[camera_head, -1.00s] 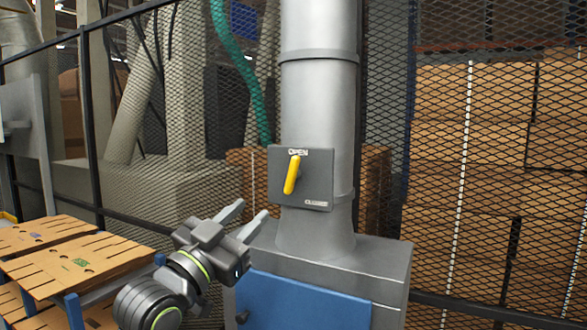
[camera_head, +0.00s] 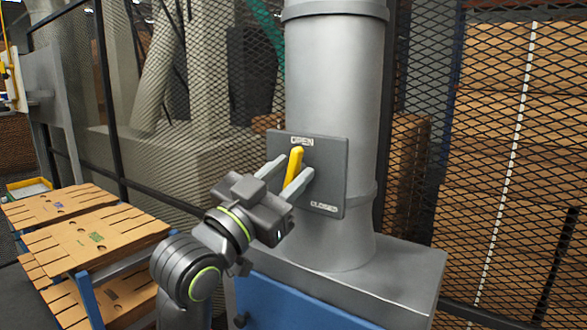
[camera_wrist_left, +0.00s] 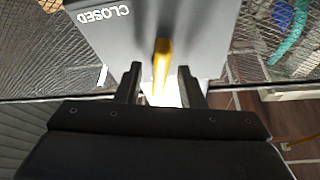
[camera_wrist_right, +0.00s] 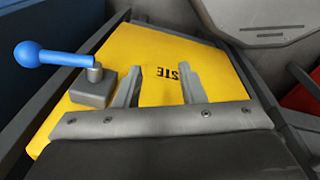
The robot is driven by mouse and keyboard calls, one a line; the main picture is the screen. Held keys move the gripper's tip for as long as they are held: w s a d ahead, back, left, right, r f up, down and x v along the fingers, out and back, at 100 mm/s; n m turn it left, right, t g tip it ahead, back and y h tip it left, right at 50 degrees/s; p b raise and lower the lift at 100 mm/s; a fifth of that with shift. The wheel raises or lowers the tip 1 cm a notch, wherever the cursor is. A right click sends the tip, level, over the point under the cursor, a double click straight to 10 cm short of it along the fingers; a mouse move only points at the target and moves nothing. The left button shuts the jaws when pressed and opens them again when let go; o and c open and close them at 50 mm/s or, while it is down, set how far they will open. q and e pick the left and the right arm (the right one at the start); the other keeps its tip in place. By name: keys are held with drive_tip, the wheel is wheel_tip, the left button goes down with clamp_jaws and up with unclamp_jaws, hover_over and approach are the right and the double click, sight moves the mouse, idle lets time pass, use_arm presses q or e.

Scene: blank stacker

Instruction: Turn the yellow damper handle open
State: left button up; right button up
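The yellow damper handle (camera_head: 294,165) is mounted on a grey square plate (camera_head: 330,180) on the front of a big grey duct. The plate reads OPEN at the top and CLOSED at the lower right. The handle's upper end is close to the OPEN label, and it tilts slightly. My left gripper (camera_head: 284,172) is open, with one finger on each side of the handle. In the left wrist view the handle (camera_wrist_left: 161,62) lies between the parted fingers (camera_wrist_left: 160,85), with gaps on both sides. My right gripper (camera_wrist_right: 160,85) is open and empty, seen only in its wrist view.
The duct (camera_head: 335,80) stands on a grey cabinet with a blue front (camera_head: 300,300). Stacked cardboard blanks (camera_head: 95,240) are at the left. Mesh fencing runs behind. The right wrist view shows a yellow panel (camera_wrist_right: 215,75) and a blue-knobbed lever (camera_wrist_right: 50,56).

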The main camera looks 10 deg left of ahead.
use_arm(q)
drive_tip(key=shift+s+a+r, duration=0.1)
drive_tip(key=shift+s, duration=0.1)
drive_tip(key=shift+c, duration=0.8)
drive_tip(key=c, duration=0.5)
clamp_jaws()
drive_tip(key=n+y+p, duration=0.1)
drive_tip(key=n, duration=0.2)
drive_tip(key=shift+r+t, duration=0.1)
drive_tip(key=shift+t, duration=0.2)
drive_tip(key=shift+n+y+p, duration=0.45)
drive_tip(key=shift+n+y, duration=0.15)
drive_tip(key=shift+n, duration=0.2)
use_arm(e)
drive_tip(key=shift+s+d+r, duration=0.15)
drive_tip(key=shift+r, duration=0.3)
drive_tip(key=shift+s+d+r, duration=0.1)
drive_tip(key=shift+d+r, duration=0.05)
drive_tip(key=shift+r, duration=0.3)
use_arm(q)
drive_tip(key=o, duration=0.7)
unclamp_jaws()
drive_tip(key=shift+w+f, duration=0.1)
drive_tip(key=shift+f, duration=0.1)
drive_tip(key=shift+c, duration=0.2)
